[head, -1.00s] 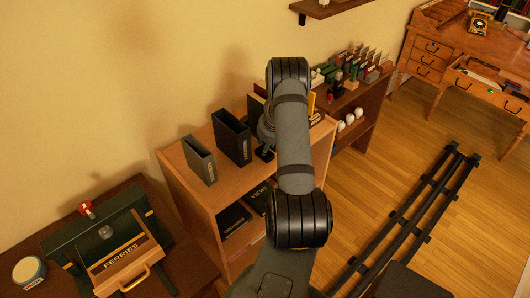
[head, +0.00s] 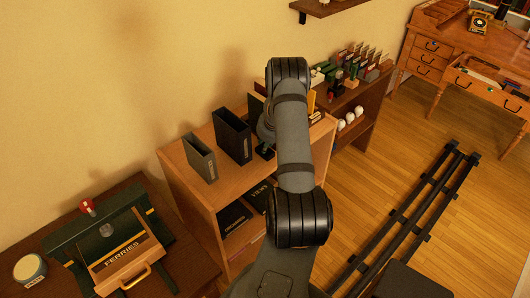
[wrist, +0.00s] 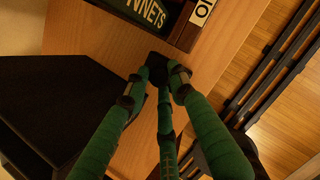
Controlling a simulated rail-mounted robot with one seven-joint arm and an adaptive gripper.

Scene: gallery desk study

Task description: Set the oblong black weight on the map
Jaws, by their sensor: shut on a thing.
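My gripper (wrist: 160,78) has green fingers, and in the wrist view their tips close around a small black piece (wrist: 157,62). The piece is mostly hidden by the fingers, so I cannot tell its full shape or whether it touches the wooden top below it. In the head view my arm hides most of the gripper; only a bit of green (head: 264,152) shows beside the arm, over the bookcase top. I cannot pick out the map in either view.
A case lettered FERRIES (head: 120,262) lies on the dark desk at lower left, near a round tin (head: 29,268). A drawered desk (head: 440,60) stands at far right. Floor rails (head: 410,215) cross the open floor.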

